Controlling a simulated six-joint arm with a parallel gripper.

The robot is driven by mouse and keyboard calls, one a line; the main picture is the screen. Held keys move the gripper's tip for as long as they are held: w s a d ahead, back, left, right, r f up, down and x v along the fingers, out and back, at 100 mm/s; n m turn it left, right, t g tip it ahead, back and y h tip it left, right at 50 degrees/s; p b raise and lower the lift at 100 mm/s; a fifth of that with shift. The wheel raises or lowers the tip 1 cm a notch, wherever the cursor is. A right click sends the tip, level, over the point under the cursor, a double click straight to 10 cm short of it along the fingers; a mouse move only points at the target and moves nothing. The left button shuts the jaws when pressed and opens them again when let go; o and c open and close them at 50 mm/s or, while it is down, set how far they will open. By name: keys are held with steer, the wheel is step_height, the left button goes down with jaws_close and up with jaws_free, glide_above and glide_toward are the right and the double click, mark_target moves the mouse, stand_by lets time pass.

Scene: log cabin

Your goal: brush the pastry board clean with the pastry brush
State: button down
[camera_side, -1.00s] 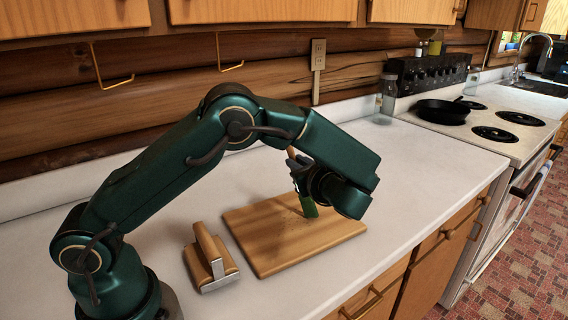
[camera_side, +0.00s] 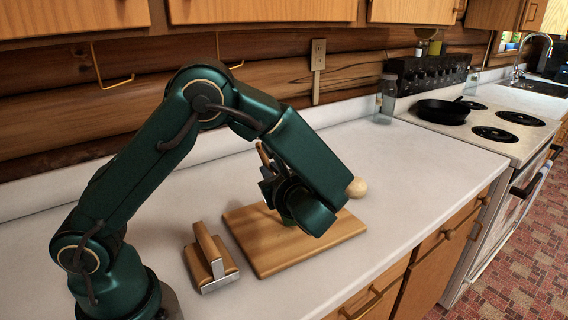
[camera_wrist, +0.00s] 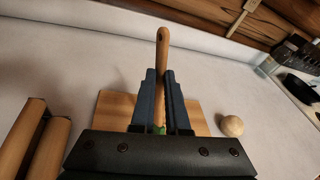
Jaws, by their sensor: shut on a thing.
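The wooden pastry board (camera_side: 262,249) lies on the white counter in front of my arm. It also shows in the wrist view (camera_wrist: 115,106), partly covered by my gripper. My gripper (camera_side: 272,186) is over the board and shut on the pastry brush. The brush's wooden handle (camera_wrist: 162,50) stands up between the two fingers in the wrist view (camera_wrist: 163,100). A bit of green shows low between the fingers. The bristles are hidden, so I cannot tell whether they touch the board. Crumbs on the board are not clearly visible now.
A wooden holder with a metal edge (camera_side: 210,260) stands left of the board. A pale round ball (camera_side: 356,187) sits on the counter just beyond the board's right side. A glass jar (camera_side: 388,94) and the stove with a black pan (camera_side: 442,111) are farther right.

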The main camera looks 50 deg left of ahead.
steer(key=shift+s, duration=2.4)
steer(key=shift+w+d+f, duration=0.1)
steer(key=shift+w, duration=1.65)
steer(key=shift+w+d+f, duration=0.1)
steer(key=shift+w, duration=1.65)
steer(key=w, duration=0.6)
steer(key=shift+w+r, duration=0.15)
steer(key=shift+r, duration=0.1)
step_height(320, 180, up, 7)
